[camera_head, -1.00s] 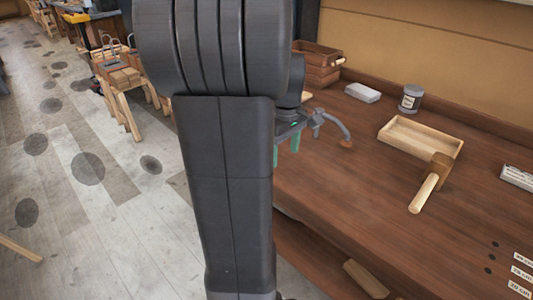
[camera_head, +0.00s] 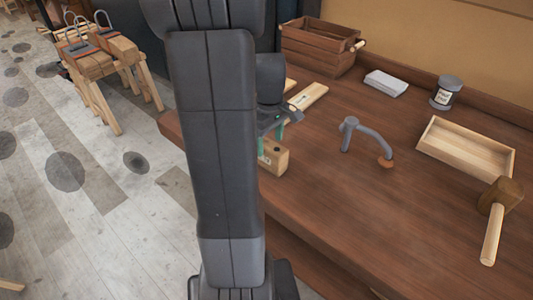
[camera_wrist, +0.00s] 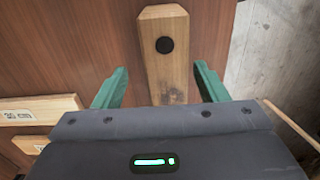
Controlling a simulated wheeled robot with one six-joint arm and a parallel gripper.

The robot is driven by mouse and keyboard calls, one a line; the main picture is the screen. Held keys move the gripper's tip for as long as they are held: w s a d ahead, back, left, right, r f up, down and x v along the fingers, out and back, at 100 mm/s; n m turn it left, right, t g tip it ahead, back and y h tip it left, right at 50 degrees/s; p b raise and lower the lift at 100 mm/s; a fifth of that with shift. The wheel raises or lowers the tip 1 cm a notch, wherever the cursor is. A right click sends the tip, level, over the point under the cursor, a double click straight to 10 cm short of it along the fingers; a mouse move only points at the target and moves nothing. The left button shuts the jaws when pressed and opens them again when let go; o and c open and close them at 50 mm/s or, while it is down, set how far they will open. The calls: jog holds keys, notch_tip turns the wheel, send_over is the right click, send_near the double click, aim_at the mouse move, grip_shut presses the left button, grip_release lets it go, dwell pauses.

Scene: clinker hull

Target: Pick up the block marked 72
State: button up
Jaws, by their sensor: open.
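A wooden block (camera_wrist: 168,75) stands out between the two green fingers of my gripper (camera_wrist: 157,88) in the wrist view. It has a dark round spot near its far end, and I can read no number on it. My gripper is open, with a finger on each side of the block and gaps visible. In the head view my gripper (camera_head: 276,138) is partly hidden behind my arm, at the bench's left end. A wooden block (camera_head: 274,157) shows there below the fingers. No mark 72 can be read in either view.
Flat marked pieces (camera_wrist: 38,110) lie to the left in the wrist view. On the bench are a grey curved tool (camera_head: 367,137), a wooden tray (camera_head: 466,149), a mallet (camera_head: 497,215), a jar (camera_head: 446,93) and a slatted crate (camera_head: 318,47). The bench's middle front is clear.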

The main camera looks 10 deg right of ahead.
jog(key=f, duration=0.5)
jog(key=shift+a+f+p, duration=0.1)
jog(key=shift+a+p, duration=0.2)
jog(key=shift+a, duration=0.1)
jog(key=c, duration=1.3)
